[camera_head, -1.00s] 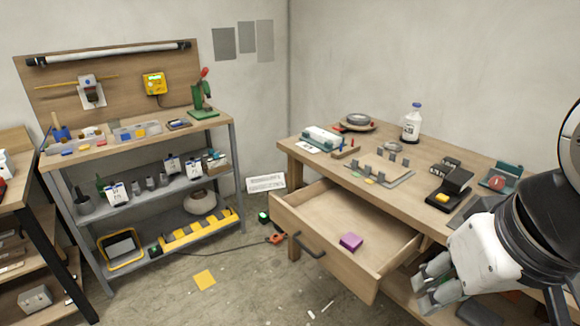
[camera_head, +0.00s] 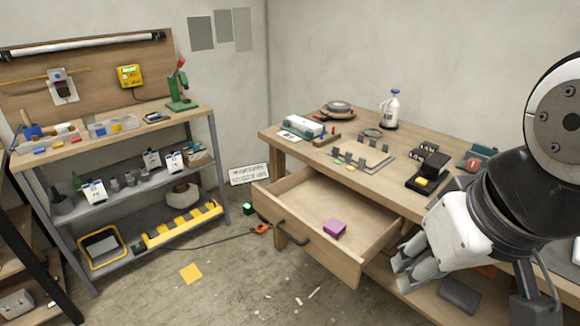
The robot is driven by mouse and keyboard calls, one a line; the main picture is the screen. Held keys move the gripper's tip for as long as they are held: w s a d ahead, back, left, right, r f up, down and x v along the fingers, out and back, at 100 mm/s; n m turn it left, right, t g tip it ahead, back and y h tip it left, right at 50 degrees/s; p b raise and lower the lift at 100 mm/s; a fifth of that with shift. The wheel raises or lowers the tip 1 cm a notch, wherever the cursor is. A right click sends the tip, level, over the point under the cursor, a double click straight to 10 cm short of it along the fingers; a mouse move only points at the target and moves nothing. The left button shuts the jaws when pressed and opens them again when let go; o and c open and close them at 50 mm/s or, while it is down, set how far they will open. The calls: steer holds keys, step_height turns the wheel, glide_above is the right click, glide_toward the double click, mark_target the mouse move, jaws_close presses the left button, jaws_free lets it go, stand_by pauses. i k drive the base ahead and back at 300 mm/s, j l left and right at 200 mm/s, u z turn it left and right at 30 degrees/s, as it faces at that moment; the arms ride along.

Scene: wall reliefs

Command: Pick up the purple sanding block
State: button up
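The purple sanding block (camera_head: 335,229) lies on the floor of the open wooden drawer (camera_head: 325,205), near its front right part. The drawer is pulled out from under the wooden workbench (camera_head: 300,151). My gripper (camera_head: 402,275) is to the right of the drawer, beside its right side wall, apart from the block. Its grey fingers show a gap between them and hold nothing that I can see.
The bench top carries a white bottle (camera_head: 391,109), a clamping board (camera_head: 362,155) and a black device (camera_head: 428,175). The drawer's front with its dark handle (camera_head: 291,233) faces the open floor. A shelf unit (camera_head: 130,195) stands at the left.

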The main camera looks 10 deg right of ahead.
mark_target(335, 230)
steer(key=l+z, duration=0.1)
steer(key=z, duration=0.35)
steer(key=k+l+z, duration=0.1)
steer(key=z, duration=0.3)
steer(key=l+z, duration=0.25)
steer(key=z, duration=0.2)
steer(key=l+z, duration=0.15)
steer(key=z, duration=0.25)
steer(key=l+z, duration=0.1)
steer(key=z, duration=0.25)
steer(key=k+l+z, duration=0.1)
steer(key=z, duration=0.3)
steer(key=l+z, duration=0.2)
steer(key=z, duration=0.15)
steer(key=u, duration=2.4)
steer(key=i+j, duration=0.25)
steer(key=i, duration=0.15)
steer(key=i+j+z, duration=0.1)
steer(key=i, duration=0.35)
steer(key=i+j, duration=0.35)
